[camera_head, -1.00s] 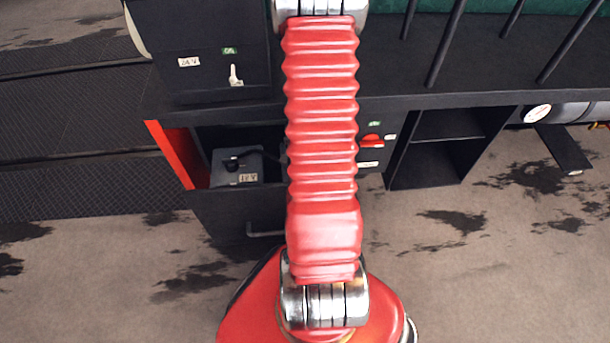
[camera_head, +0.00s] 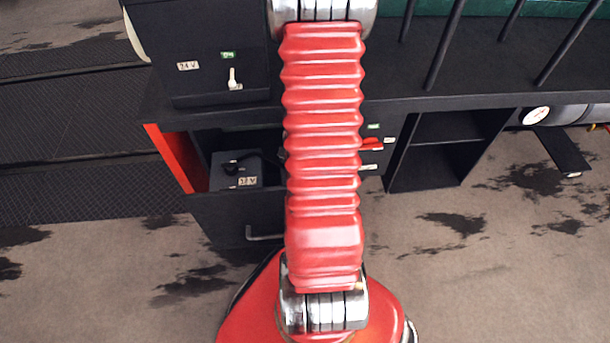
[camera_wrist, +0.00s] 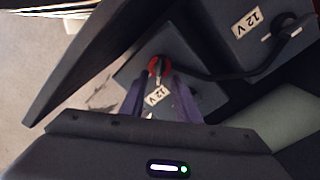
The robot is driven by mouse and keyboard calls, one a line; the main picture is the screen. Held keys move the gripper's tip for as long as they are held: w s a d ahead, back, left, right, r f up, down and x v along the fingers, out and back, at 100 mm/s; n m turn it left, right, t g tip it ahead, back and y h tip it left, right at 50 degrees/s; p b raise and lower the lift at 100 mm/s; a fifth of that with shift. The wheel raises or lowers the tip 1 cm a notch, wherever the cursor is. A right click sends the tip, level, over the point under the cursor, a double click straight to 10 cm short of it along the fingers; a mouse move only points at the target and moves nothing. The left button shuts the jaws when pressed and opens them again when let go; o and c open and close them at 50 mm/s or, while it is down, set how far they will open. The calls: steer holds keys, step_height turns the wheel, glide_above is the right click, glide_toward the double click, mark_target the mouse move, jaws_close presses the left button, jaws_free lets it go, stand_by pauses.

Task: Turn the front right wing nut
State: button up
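In the wrist view, a red round terminal (camera_wrist: 158,65) with a small grey piece on it, apparently the wing nut, sits on a dark grey battery (camera_wrist: 206,93) labelled 12 V. A black cable runs from it to the right. My gripper (camera_wrist: 157,80) points at this terminal, its two dark purple fingers apart on either side. I cannot tell whether the fingertips touch the nut. In the head view, my red arm covers the gripper and this terminal.
A second 12 V battery (camera_wrist: 282,22) with a cable clamp is at upper right in the wrist view. The head view shows a 12 V battery (camera_head: 222,172) in the open compartment, a red switch (camera_head: 372,144) and an empty shelf (camera_head: 440,160). A dark panel edge (camera_wrist: 85,65) lies left of the fingers.

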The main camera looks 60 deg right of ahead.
step_height(320, 180, up, 10)
stand_by(0.6)
steer(key=w+a+r+n+t+h, duration=0.1)
steer(key=w+a+r+n, duration=0.35)
steer(key=a+r, duration=0.2)
steer(key=w+a+r+n+t, duration=0.1)
steer(key=w+a+r+n, duration=0.2)
steer(key=a+r+n, duration=0.4)
steer(key=s+a+r+n+t, duration=0.1)
steer(key=a+r+n, duration=0.3)
steer(key=a, duration=0.4)
steer(key=s+a+r+n+t+y, duration=0.1)
steer(key=s+a+r+n+t, duration=0.1)
steer(key=a, duration=0.7)
step_height(320, 180, up, 3)
steer(key=shift+s+a+n+t, duration=0.3)
steer(key=shift+s+n, duration=0.55)
steer(key=shift+n, duration=0.3)
